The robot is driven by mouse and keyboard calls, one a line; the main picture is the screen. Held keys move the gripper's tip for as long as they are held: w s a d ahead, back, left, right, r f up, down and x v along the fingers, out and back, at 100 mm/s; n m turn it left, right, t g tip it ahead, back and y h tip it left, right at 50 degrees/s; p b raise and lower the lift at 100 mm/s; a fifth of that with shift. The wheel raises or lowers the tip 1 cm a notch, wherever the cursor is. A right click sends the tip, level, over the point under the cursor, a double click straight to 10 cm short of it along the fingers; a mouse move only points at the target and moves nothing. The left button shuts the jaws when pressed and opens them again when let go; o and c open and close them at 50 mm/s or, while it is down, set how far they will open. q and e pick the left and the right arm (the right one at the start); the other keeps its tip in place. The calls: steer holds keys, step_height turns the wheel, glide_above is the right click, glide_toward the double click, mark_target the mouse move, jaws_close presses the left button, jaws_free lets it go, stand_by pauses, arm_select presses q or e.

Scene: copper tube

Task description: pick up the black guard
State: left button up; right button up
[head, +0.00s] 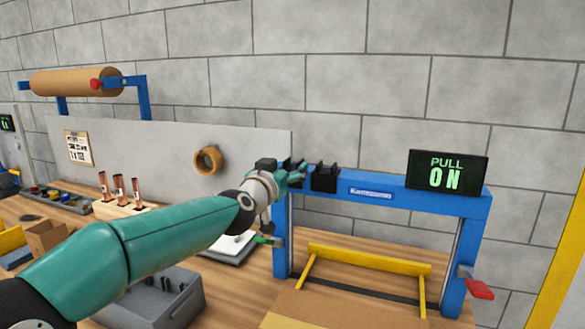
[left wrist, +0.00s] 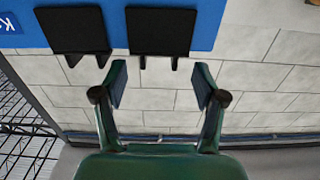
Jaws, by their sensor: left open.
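Two black guard-like parts sit on the top beam of the blue frame; I cannot tell which is the black guard. One black part (head: 325,178) is plain just right of my left gripper (head: 298,176); the other is mostly hidden behind the gripper. In the left wrist view, two black plates with small prongs, one left (left wrist: 75,30) and one central (left wrist: 160,30), show against the blue beam. My left gripper (left wrist: 160,85) is open and empty, its fingertips just short of the central plate. My right gripper is not in view.
The blue frame (head: 400,191) carries a "PULL ON" sign (head: 446,172) and a red lever (head: 478,287). A yellow bar (head: 370,259) crosses inside it. A grey panel (head: 150,150) and a grey bin (head: 175,300) are left. Copper tubes (head: 119,188) stand in a wooden block.

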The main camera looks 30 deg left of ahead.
mark_target(290, 166)
arm_select(q)
steer(key=x, duration=0.4)
steer(key=shift+w+f+p, duration=0.25)
steer(key=shift+w+p, duration=0.05)
steer(key=shift+w, duration=0.1)
steer(key=c, duration=0.8)
steer(key=shift+r, duration=0.1)
steer(key=shift+c, duration=0.2)
